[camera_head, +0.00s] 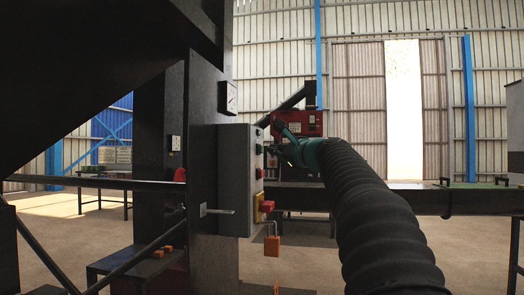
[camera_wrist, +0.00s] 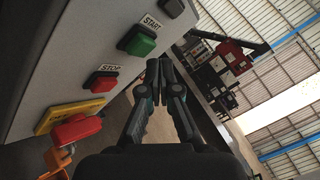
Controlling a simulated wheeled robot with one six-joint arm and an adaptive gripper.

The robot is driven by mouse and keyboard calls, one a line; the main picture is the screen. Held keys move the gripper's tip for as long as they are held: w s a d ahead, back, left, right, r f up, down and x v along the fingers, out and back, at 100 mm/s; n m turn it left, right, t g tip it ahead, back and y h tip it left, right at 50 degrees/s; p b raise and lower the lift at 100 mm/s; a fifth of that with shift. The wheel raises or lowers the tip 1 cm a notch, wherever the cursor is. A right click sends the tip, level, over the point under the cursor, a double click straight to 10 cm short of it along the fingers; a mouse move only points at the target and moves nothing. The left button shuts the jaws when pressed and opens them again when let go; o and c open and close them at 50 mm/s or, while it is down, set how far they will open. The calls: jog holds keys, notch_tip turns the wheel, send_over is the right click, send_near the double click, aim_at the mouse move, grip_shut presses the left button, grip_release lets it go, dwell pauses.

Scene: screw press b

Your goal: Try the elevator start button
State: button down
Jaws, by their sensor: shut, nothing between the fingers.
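A grey control box (camera_head: 237,180) on a dark column carries a row of buttons on its right-hand face. In the wrist view its panel (camera_wrist: 60,65) shows a green button (camera_wrist: 141,42) labelled START and a red button (camera_wrist: 101,80) labelled STOP. No label reading "elevator" is legible. My gripper (camera_wrist: 158,66) is shut and empty. Its tips appear just right of and below the green button, with no clear contact. In the head view my gripper (camera_head: 277,149) is beside the box's button face.
A red switch handle (camera_wrist: 76,130) on a yellow plate (camera_wrist: 68,115) sticks out low on the panel. An orange padlock-like piece (camera_head: 272,246) hangs below it. A metal lever (camera_head: 218,211) juts from the box's front. A red machine (camera_head: 298,124) and long dark bench (camera_head: 400,199) stand behind.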

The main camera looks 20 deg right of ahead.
jog(key=shift+w+a, duration=0.15)
jog(key=shift+a, duration=0.15)
jog(key=shift+w+a, duration=0.3)
jog(key=shift+a, duration=0.05)
dwell(0.8)
jog(key=shift+s+d, duration=0.1)
dwell(0.4)
jog(key=shift+s+d, duration=0.45)
jog(key=shift+d, duration=0.15)
jog(key=shift+d, duration=0.1)
jog(key=shift+s+d, duration=0.7)
jog(key=shift+d, duration=0.3)
jog(key=shift+s+d, duration=0.7)
jog(key=shift+d, duration=0.3)
